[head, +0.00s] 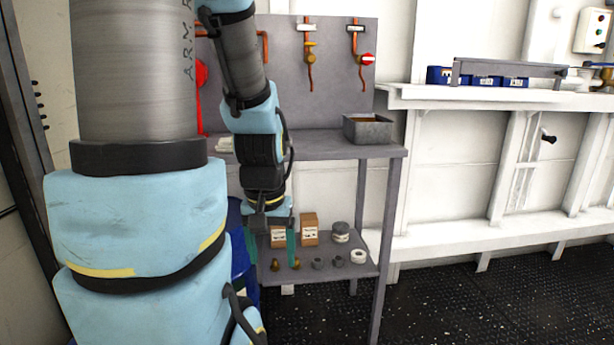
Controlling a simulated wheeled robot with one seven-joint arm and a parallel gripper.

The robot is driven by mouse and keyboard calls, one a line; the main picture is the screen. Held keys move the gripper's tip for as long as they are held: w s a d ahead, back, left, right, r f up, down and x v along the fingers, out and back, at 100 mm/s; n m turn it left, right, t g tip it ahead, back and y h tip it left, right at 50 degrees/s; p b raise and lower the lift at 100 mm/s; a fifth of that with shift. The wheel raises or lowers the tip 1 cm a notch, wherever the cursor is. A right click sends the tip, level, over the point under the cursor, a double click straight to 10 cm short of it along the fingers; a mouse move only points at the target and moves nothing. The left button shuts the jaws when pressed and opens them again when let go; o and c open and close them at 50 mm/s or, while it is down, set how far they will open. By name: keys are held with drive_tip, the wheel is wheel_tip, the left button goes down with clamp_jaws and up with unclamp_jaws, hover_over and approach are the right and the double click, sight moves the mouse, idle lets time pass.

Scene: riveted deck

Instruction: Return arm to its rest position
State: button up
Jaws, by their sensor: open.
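My arm, light blue and grey, fills the left of the head view and hangs bent, with its forearm pointing down. My gripper (276,243) hangs at the end, fingers pointing down and apart, in front of the grey workbench's lower shelf.
The grey workbench (393,152) holds a metal bin (368,130) on top. Its lower shelf (335,278) carries small boxes (309,229) and fittings. A blue drum (240,265) stands behind my arm. Dark floor (480,310) is clear at right.

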wheel_tip(320, 180, up, 21)
drive_tip(key=p, duration=2.1)
drive_tip(key=shift+r, duration=0.1)
